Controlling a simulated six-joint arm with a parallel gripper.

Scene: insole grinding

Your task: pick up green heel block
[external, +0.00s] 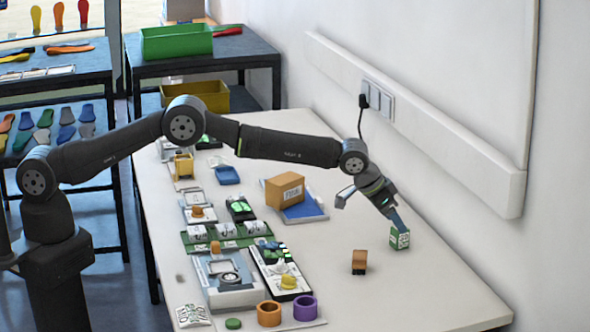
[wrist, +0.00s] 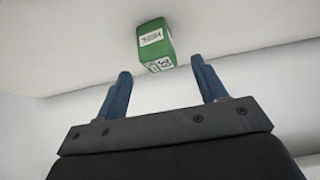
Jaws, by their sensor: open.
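The green heel block (external: 399,239) stands on the white table toward its right side, with white printed labels on its faces. In the wrist view the green heel block (wrist: 155,47) shows beyond the fingertips, roughly centred between them. My gripper (external: 400,228) reaches down to the right, with its tips close to the block in the external view. In the wrist view my gripper (wrist: 160,80) has its two blue fingers apart with nothing between them. Whether a finger touches the block cannot be told from the external view.
An orange-brown block (external: 359,262) stands left of the green block. A cardboard box (external: 285,190) sits on a blue-and-white tray farther back. A grinding machine (external: 232,279) and orange (external: 269,313) and purple (external: 305,308) rings are at the left. The table's front right is clear; a wall borders it.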

